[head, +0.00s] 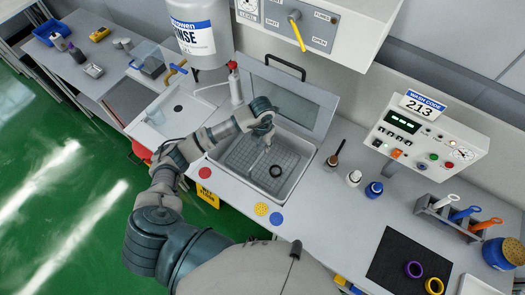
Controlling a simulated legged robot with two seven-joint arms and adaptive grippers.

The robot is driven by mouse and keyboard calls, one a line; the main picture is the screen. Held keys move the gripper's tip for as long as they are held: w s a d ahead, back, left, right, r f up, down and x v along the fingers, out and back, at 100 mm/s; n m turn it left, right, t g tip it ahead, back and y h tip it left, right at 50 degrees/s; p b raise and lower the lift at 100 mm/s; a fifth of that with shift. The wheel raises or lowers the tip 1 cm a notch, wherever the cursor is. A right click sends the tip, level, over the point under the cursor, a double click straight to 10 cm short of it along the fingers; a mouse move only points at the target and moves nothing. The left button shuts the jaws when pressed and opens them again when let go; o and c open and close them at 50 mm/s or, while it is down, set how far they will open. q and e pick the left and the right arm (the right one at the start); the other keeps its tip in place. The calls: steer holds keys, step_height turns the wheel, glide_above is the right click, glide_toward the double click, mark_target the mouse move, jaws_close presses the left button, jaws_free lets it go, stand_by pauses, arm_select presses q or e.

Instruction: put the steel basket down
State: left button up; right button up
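The steel basket (249,160) is a grey mesh tray with a dark ring (276,171) in it. It sits inside the open rectangular basin in the middle of the head view; I cannot tell whether it rests on the bottom. My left gripper (268,139) points down over the basket's far part, coming in from the left. Its fingers are small and partly hidden by the hand, so I cannot tell whether they are shut on the basket's handle. My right gripper is not in view.
The basin's lid (290,101) stands raised behind it. A rinse bottle (193,38) hangs at the back left. To the right are small bottles (354,177), a control box (425,138), a tool rack (447,217) and a black mat (398,262) with rings.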

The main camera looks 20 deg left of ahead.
arm_select(q)
steer(key=shift+a+r, duration=0.15)
steer(key=shift+r, duration=2.1)
steer(key=shift+s+f, duration=0.1)
